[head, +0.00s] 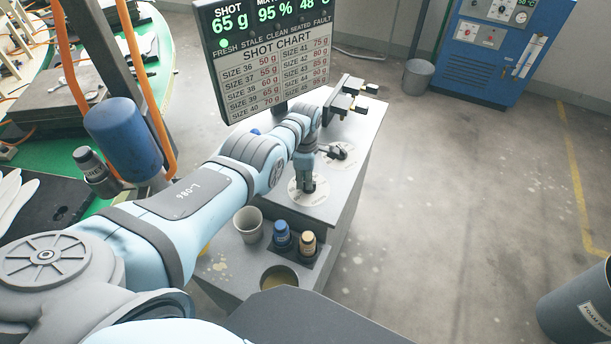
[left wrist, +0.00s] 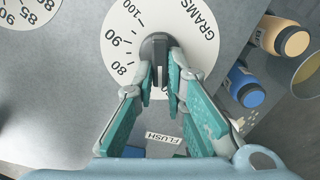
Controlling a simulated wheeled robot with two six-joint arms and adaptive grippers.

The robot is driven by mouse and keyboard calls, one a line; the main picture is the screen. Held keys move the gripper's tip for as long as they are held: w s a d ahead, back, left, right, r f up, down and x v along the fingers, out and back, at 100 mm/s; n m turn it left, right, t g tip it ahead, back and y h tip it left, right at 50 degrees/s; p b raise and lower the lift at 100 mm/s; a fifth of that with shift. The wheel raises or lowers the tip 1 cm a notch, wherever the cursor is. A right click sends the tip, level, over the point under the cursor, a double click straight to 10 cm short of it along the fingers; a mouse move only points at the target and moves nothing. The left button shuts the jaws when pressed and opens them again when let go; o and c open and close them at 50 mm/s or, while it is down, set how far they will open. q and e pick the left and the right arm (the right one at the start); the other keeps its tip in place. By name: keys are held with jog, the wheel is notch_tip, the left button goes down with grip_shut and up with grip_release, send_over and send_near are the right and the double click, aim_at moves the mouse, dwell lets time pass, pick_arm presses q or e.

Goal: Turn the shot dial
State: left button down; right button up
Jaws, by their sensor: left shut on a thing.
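The shot dial is a white disc (left wrist: 118,52) marked GRAMS with 80, 90 and 100 in the left wrist view. It also shows on the grey cabinet top in the head view (head: 321,196). Its dark knob (left wrist: 158,46) stands at the disc's middle. My left gripper (left wrist: 162,84) is shut on the knob, one teal-padded finger on each side. In the head view the left gripper (head: 307,184) points down over the dial and hides the knob. The display (head: 268,55) reads SHOT 65 g. My right gripper is not in view.
A second dial (head: 345,160) with a knob sits behind. A FLUSH label (left wrist: 163,138) is near the fingers. A grey cup (head: 248,224), a blue-capped bottle (head: 282,238) and a tan-capped bottle (head: 307,245) stand close by.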

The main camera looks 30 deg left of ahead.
pick_arm(q)
jog(key=shift+n, duration=1)
jog(key=c, duration=1.6)
grip_release()
jog(key=shift+c, duration=0.2)
jog(key=shift+r, duration=0.5)
notch_tip(320, 180, up, 11)
